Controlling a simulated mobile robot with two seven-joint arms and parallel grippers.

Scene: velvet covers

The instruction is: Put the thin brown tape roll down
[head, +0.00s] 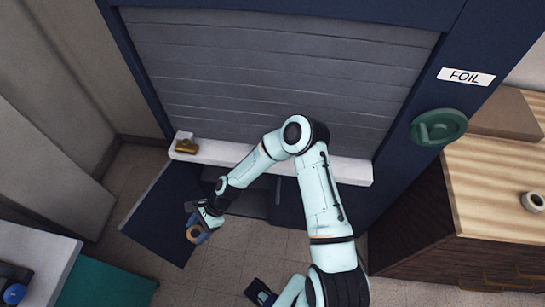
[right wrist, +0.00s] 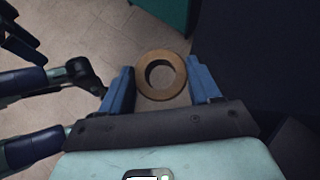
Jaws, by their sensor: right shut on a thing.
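The thin brown tape roll (head: 191,236) is a flat ring at my right gripper (head: 198,232), left of centre in the head view. In the right wrist view the roll (right wrist: 143,82) lies between the two blue fingers of my right gripper (right wrist: 161,88), which is shut on it. The roll is held in the air, over a dark blue panel in the head view. A dark blue end piece, apparently my left gripper (head: 261,293), shows at the bottom edge of the head view; its jaws are not clear.
A white ledge (head: 345,168) with a brass clip (head: 186,146) runs below a grey shutter (head: 270,60). A wooden-topped cabinet (head: 490,190) at right bears a pale ring (head: 533,202). A white surface (head: 35,250) with blue items and a green surface (head: 105,283) are at lower left.

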